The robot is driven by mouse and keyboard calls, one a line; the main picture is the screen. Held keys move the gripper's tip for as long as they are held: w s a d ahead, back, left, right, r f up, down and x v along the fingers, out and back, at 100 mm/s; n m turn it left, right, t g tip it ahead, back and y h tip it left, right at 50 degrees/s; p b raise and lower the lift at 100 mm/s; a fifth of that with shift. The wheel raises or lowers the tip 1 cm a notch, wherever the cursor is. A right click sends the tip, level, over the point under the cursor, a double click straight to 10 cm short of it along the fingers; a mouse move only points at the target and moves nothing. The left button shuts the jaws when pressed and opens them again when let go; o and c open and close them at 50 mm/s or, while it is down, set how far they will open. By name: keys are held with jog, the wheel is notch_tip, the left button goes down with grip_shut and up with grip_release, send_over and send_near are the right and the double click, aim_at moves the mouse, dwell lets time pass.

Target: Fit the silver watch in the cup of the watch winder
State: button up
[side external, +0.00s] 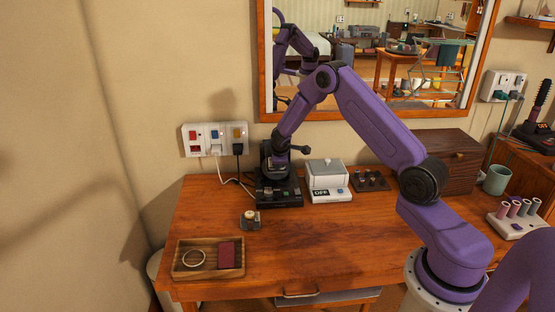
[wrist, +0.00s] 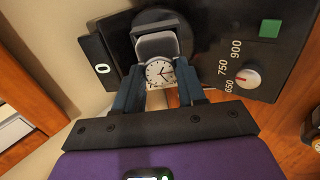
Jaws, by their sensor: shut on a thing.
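The silver watch (wrist: 160,72) has a white dial and shows between my fingertips in the wrist view. My gripper (wrist: 160,82) is shut on it, one dark finger on each side. A grey padded piece (wrist: 156,45) lies directly beyond the dial, at the round dark cup (wrist: 150,20) of the watch winder (wrist: 225,50). I cannot tell how deep the watch sits in the cup. In the side view the black winder (side external: 280,193) stands at the back of the desk, with my gripper (side external: 275,168) at its upper part; the watch is hidden there.
A white lidded box (side external: 326,175) and a dark knobbed stand (side external: 370,181) are right of the winder. A small watch-like item (side external: 250,220) sits in front. A wooden tray (side external: 208,273) holds a ring and a red item. The desk's middle (side external: 330,235) is clear.

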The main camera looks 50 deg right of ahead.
jog(key=shift+x, duration=0.8)
dwell(0.7)
jog(key=o, duration=1.3)
jog(key=v, duration=1.7)
jog(key=shift+s+a+r, duration=0.15)
